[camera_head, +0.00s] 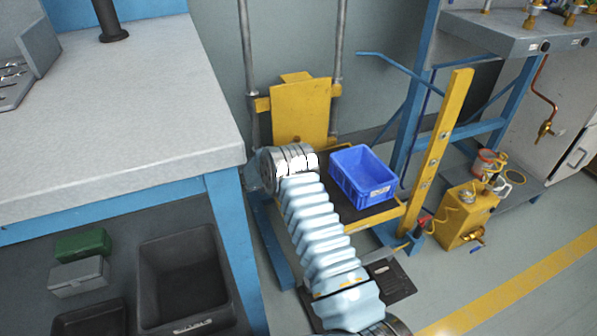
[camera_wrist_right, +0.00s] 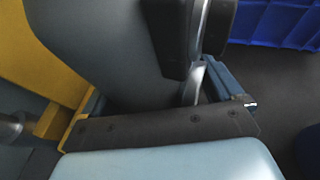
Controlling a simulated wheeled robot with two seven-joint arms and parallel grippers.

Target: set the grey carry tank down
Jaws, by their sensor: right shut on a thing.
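My right arm reaches in from the bottom of the head view, and its wrist covers the left side of the lift's dark platform (camera_head: 345,212). The fingers are hidden there. In the right wrist view my right gripper (camera_wrist_right: 197,62) shows as dark fingers, shut. A large smooth grey body (camera_wrist_right: 100,50), which looks like the grey carry tank, fills the upper left beside them. The grip point itself is not clear. The tank is hidden in the head view. I cannot tell whether its base touches the platform. My left gripper is not in view.
A blue bin (camera_head: 362,177) stands on the platform, right of my wrist. A yellow back plate (camera_head: 300,115) rises behind, and a yellow post (camera_head: 437,150) stands at the right. A grey-topped bench (camera_head: 120,120) is close on the left. A yellow can (camera_head: 465,215) stands further right.

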